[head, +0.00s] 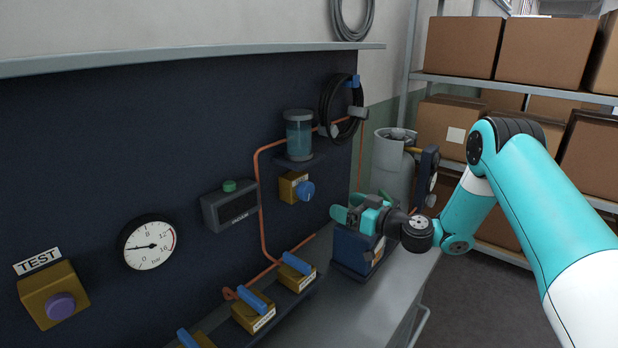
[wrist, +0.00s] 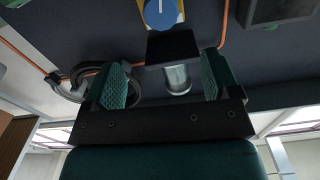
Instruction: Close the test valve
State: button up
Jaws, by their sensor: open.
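A brass block with a purple round knob (head: 61,306) is mounted on the dark panel at the lower left, under a white TEST label (head: 37,261). It is only in the head view; whether it is open or closed cannot be told. My gripper (head: 345,213) is at the right of the head view, in front of the panel's right part, far from the TEST block. It is open. In the wrist view its two green-padded fingers (wrist: 168,82) stand wide apart with nothing between them touching; a blue knob (wrist: 160,13) and a glass cylinder (wrist: 177,78) lie beyond.
Several brass valves with blue levers (head: 252,300) line a low ledge. A blue-knobbed valve (head: 304,191), a grey box with a green button (head: 231,207) and a gauge (head: 148,244) are on the panel. A dark blue box (head: 354,250) stands on the bench below my gripper.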

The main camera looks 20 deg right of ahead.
aim_at(310, 191)
jog(key=p+x, duration=0.5)
jog(key=x, duration=0.7)
jog(key=shift+w+a, duration=0.25)
jog(key=c, duration=0.9)
